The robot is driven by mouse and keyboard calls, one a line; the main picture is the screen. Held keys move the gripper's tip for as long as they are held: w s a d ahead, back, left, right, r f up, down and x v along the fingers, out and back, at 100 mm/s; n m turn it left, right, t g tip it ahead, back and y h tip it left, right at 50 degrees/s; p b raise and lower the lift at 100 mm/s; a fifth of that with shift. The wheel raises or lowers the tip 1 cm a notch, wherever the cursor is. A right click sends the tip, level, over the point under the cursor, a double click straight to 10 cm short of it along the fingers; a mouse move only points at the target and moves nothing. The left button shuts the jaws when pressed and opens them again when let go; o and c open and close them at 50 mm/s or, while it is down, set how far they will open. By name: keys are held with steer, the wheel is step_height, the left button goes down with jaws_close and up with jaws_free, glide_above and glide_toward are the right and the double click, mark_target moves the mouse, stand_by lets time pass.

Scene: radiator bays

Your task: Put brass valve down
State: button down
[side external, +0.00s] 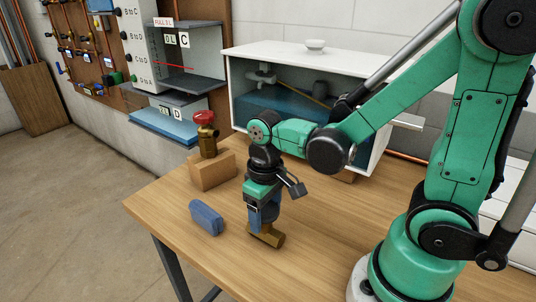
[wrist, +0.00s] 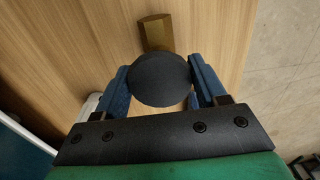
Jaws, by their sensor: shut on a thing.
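My gripper (side external: 262,212) points down over the wooden table and is shut on the brass valve (side external: 266,237). The valve's brass body shows below the blue fingers, at or just above the tabletop; I cannot tell if it touches. In the wrist view, a dark round cap (wrist: 160,80) sits between the two blue fingers, and a brass end of the valve (wrist: 155,32) sticks out beyond it. The fingers hide the valve's middle.
A second brass valve with a red handle (side external: 205,130) stands on a wooden block (side external: 212,170). A blue rounded object (side external: 206,217) lies left of my gripper. A white glass-fronted cabinet (side external: 300,58) stands behind. The table's (side external: 200,265) front left is mostly bare.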

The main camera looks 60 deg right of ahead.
mark_target(266, 209)
steer(key=shift+f, duration=0.1)
steer(key=shift+c, duration=0.3)
jaws_free()
steer(key=r+t, duration=0.1)
steer(key=r, duration=0.2)
steer(key=r+t, duration=0.2)
steer(key=r, duration=0.1)
steer(key=w+r+t, duration=0.1)
steer(key=r, duration=0.2)
steer(key=shift+d+r, duration=0.15)
steer(key=shift+r, duration=0.15)
steer(key=t, duration=0.3)
steer(key=shift+w+d+f, duration=0.1)
steer(key=shift+w+f, duration=0.25)
steer(key=shift+f, duration=0.05)
